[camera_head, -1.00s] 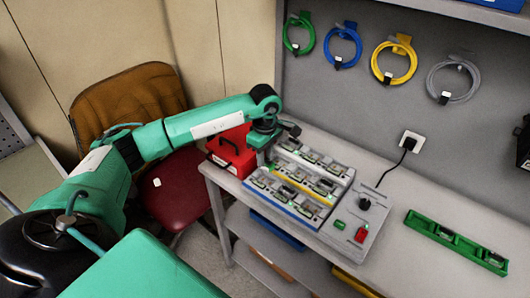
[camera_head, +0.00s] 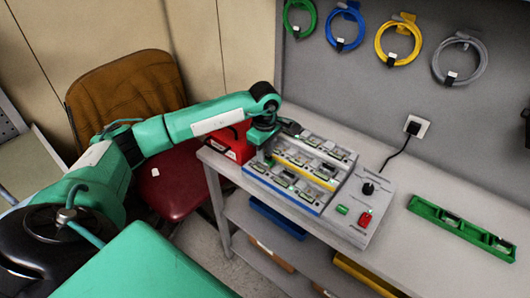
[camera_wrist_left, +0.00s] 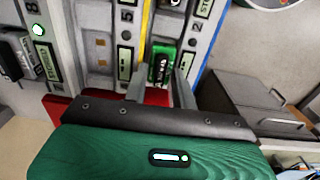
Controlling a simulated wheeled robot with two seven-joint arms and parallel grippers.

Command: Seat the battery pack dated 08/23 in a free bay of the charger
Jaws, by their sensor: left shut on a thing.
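The charger (camera_head: 284,196) is a grey stepped block on the bench, with rows of bays, several filled with packs. My left gripper (camera_head: 268,148) is over its far left end. In the left wrist view, its fingers (camera_wrist_left: 160,84) are shut on a green and black battery pack (camera_wrist_left: 160,66), beside the bay labelled 2. I cannot read a date on the pack or tell whether it is seated. The bay labelled 5 (camera_wrist_left: 98,50) looks empty, with contacts showing. A dark pack (camera_wrist_left: 9,62) is near the label 8. My right gripper is out of view.
A red box (camera_head: 236,143) stands close behind the gripper. The charger's panel has a black knob (camera_head: 368,189) and a red switch (camera_head: 365,219). A green holder (camera_head: 462,228) lies farther right. Bench surface between them is clear. Coiled hoses hang on the back wall.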

